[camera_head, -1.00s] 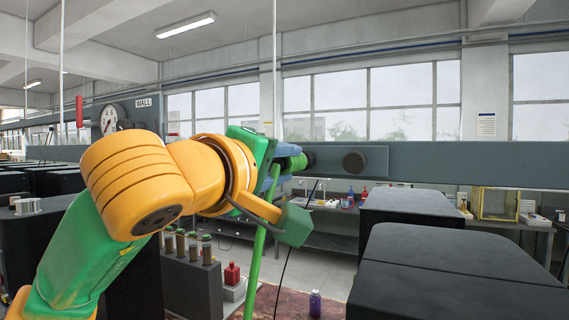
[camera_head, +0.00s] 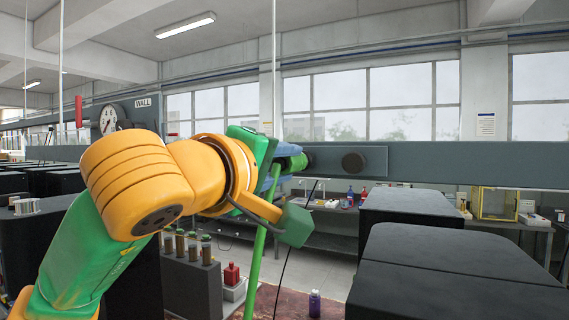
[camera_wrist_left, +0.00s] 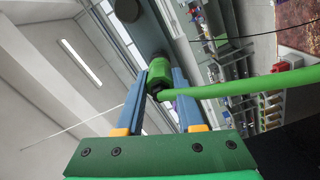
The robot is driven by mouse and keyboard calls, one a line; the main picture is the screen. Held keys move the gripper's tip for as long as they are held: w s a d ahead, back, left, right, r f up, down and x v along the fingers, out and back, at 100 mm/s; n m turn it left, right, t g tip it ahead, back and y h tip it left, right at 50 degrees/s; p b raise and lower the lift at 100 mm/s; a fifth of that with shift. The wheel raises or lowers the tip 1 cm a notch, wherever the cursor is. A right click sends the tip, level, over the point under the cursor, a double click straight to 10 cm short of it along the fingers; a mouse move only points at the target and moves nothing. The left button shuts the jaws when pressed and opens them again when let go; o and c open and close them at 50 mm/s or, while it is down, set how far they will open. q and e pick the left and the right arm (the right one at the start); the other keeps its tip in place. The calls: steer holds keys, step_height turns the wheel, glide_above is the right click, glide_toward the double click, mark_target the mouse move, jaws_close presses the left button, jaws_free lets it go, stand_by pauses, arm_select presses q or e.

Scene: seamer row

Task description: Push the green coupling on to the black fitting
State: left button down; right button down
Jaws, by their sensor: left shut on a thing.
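My left gripper (camera_wrist_left: 158,92) has its two blue fingers shut on the green coupling (camera_wrist_left: 159,74). A green hose (camera_wrist_left: 235,88) runs from the coupling to the right in the left wrist view. In the head view the coupling (camera_head: 299,162) shows just beyond my orange and green wrist, close in front of the grey beam. A small dark part at its right end (camera_head: 309,159) looks like the black fitting, mostly hidden by the coupling. I cannot tell how far the coupling sits over it. My right gripper is not in view.
A dark round knob (camera_head: 354,162) sits on a plate on the grey beam (camera_head: 450,168), right of the coupling. It also shows in the left wrist view (camera_wrist_left: 127,10). Black machine housings (camera_head: 460,275) stand at the right. A purple bottle (camera_head: 314,303) stands low in the middle.

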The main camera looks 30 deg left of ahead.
mark_target(282, 164)
arm_select(q)
steer(key=shift+w, duration=0.3)
stand_by(0.5)
steer(key=shift+c, duration=2.3)
jaws_free()
steer(key=shift+s+f, duration=0.1)
steer(key=shift+s, duration=0.25)
steer(key=s+b, duration=0.1)
steer(key=s, duration=0.1)
steer(key=s+b, duration=0.2)
steer(key=s, duration=0.1)
steer(key=shift+s+d, duration=0.2)
steer(key=shift+s, duration=0.55)
steer(key=shift+w, duration=0.1)
